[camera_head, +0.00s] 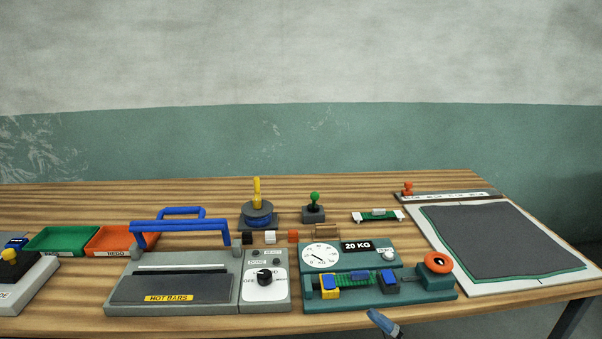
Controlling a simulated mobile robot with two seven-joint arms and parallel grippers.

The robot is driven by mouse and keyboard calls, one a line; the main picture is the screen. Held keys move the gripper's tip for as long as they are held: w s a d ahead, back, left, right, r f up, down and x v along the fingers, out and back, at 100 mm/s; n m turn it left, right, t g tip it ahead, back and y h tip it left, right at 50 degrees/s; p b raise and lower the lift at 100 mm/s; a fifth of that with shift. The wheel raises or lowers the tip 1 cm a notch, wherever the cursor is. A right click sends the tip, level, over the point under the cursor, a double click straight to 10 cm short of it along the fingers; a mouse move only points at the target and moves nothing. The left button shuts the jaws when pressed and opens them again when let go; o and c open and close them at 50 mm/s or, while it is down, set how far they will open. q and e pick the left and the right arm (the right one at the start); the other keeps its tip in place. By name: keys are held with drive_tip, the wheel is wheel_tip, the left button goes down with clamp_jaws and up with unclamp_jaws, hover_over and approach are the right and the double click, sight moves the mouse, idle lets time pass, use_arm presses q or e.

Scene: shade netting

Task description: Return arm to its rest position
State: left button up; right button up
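A small blue and grey piece (383,323) shows at the bottom edge, right of centre, overlapping the table's front edge. It looks like the tip of my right gripper, coming in from below. It is apart from the things on the table, and I see nothing held at it. The rest of that arm is out of the picture, so its opening cannot be told. My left gripper and arm are not in view.
The wooden table (345,187) holds a hot-bar sealer (125,296), a teal 20 KG tester (315,303), green (62,252) and orange (112,252) trays, and a white board with dark netting (480,240). The table's back strip is mostly clear.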

drive_tip(key=s+d+f+m+g+h, duration=0.1)
drive_tip(key=s+d+f+m+h, duration=0.3)
drive_tip(key=s+f+m+h, duration=0.55)
drive_tip(key=s+d+f+m+g+h, duration=0.2)
drive_tip(key=s+d+f+m+h, duration=0.2)
drive_tip(key=s+f+m, duration=0.65)
use_arm(q)
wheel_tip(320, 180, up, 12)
drive_tip(key=p, duration=1.4)
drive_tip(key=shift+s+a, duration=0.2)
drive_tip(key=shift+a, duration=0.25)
use_arm(e)
drive_tip(key=w+r+n, duration=0.2)
drive_tip(key=w+r, duration=0.1)
drive_tip(key=r, duration=0.7)
drive_tip(key=shift+d, duration=0.45)
